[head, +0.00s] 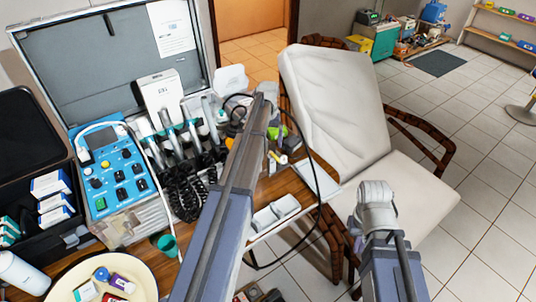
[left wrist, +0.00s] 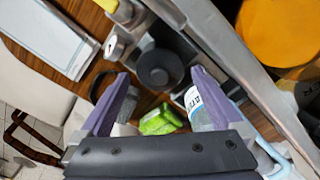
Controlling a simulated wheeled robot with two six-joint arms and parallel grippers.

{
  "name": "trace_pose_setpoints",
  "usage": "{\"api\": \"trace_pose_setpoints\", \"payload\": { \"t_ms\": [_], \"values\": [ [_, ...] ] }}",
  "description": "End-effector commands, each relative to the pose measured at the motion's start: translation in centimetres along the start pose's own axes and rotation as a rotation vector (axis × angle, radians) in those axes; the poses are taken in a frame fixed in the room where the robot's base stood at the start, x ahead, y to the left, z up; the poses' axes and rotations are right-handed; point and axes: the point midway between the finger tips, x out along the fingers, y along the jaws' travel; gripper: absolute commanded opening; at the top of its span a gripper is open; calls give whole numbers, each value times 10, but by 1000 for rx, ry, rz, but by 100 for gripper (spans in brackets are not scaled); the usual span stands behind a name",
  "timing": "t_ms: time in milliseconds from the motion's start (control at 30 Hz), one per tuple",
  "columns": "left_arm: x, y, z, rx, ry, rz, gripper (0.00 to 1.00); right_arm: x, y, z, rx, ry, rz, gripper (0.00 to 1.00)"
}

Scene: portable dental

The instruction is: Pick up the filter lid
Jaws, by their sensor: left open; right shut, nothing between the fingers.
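A dark round lid-like disc (left wrist: 160,68), which looks like the filter lid, sits on a grey metal-looking unit in the left wrist view. I cannot make it out in the head view, where my left arm covers much of that area. My left gripper (left wrist: 160,75) is open, with its two purple fingertips on either side of the disc in the picture; whether they touch it I cannot tell. In the head view my left gripper (head: 267,92) is small and partly hidden among clutter. My right gripper (head: 376,190) is shut and empty in front of the chair.
A green object (left wrist: 160,121) and a labelled bottle (left wrist: 197,108) lie close to the left fingers. An orange disc (left wrist: 280,30) is at upper right.

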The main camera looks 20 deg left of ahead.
Motion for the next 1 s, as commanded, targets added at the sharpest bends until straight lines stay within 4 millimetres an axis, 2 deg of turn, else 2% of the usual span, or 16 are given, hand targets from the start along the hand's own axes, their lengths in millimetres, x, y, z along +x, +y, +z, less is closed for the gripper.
{"api": "trace_pose_setpoints", "payload": {
  "t_ms": [33, 100, 433, 1000],
  "values": [
    [14, 0, 0, 0, 0, 0, 100, 14, -1, -1, 0, 0, 0, 0],
    [20, 0, 0, 0, 0, 0, 100, 20, -2, -1, 0, 0, 0, 0],
    [20, 0, 0, 0, 0, 0, 99, 20, -2, -1, 0, 0, 0, 0],
    [20, 0, 0, 0, 0, 0, 35, 20, -2, -1, 0, 0, 0, 0]
  ]
}}
